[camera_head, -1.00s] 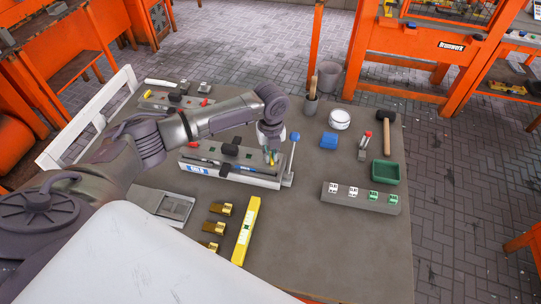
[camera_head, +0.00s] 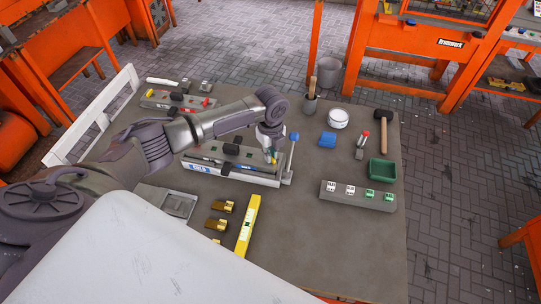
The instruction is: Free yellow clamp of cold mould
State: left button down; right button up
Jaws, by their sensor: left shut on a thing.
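The long pale mould (camera_head: 262,179) lies across the middle of the table, with a blue-and-white label on its front left face. My left gripper (camera_head: 271,152) points down over its right end and is shut on a small yellow piece, seemingly the yellow clamp (camera_head: 267,156). The grip is small and partly hidden by the fingers; I cannot tell whether the clamp still touches the mould. A black clamp (camera_head: 231,149) sits on the mould to the left. A lever with a blue knob (camera_head: 294,136) stands at the right end. My right gripper is not in view.
A second mould (camera_head: 160,103) with a red clamp lies at the back left. A yellow level (camera_head: 248,224) and brass pieces (camera_head: 224,207) lie in front. To the right are a grey block with labelled cubes (camera_head: 350,202), a green tray (camera_head: 382,179) and a mallet (camera_head: 383,135).

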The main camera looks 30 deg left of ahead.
pick_arm(q)
jog(key=shift+r+n+p, duration=0.1)
jog(key=shift+n+p, duration=1.1)
jog(key=shift+n, duration=1.2)
jog(key=n, duration=0.3)
jog(key=shift+n, duration=0.4)
jog(key=c, duration=1.1)
grip_release()
